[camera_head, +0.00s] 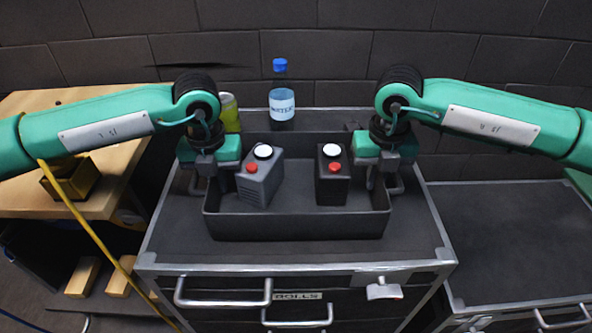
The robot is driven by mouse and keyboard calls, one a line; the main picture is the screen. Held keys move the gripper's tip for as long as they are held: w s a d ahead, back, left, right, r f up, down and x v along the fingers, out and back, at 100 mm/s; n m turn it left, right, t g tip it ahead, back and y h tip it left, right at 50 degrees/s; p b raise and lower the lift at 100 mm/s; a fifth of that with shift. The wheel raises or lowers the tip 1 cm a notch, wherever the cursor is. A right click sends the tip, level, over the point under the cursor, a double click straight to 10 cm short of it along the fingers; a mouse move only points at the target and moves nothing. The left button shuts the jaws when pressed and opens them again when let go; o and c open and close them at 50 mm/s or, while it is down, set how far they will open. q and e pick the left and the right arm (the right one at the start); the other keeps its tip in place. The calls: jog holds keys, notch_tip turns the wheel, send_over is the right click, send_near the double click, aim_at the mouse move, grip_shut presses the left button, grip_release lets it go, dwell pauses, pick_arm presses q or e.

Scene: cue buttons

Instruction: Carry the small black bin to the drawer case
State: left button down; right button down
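The small black bin (300,225) is at the top of a grey drawer cabinet (163,238) in the middle of the head view. I cannot tell whether it rests on the top or hangs slightly above it. A grey box (258,188) leans inside it at the left, and a black box (332,188) stands upright at the right. Each has a white cap and a red button. My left gripper (207,180) points down at the bin's left end, and my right gripper (384,180) at its right end. Both are by the end handles; their fingers are largely hidden.
A water bottle (281,100) and a green can (229,113) stand behind the bin. A second drawer cabinet (515,240) at the right has a clear top. A brick wall closes off the back.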

pick_arm(q)
jog(key=c, duration=1.6)
grip_release()
jog(key=shift+s+f, duration=0.15)
jog(key=shift+f, duration=0.3)
pick_arm(e)
jog(key=c, duration=1.6)
grip_release()
jog(key=shift+s+d+f, duration=0.1)
jog(key=shift+d+f, duration=0.2)
pick_arm(q)
jog(key=shift+f, duration=0.1)
pick_arm(e)
jog(key=shift+a, duration=0.1)
pick_arm(q)
notch_tip(320, 180, up, 9)
jog(key=shift+f, duration=0.15)
pick_arm(e)
jog(key=shift+w+a, duration=0.2)
jog(key=shift+a, duration=0.05)
jog(key=shift+r, duration=0.2)
pick_arm(q)
jog(key=shift+d, duration=0.1)
pick_arm(e)
notch_tip(320, 180, up, 12)
jog(key=shift+f, duration=0.2)
pick_arm(q)
jog(key=shift+r, duration=0.2)
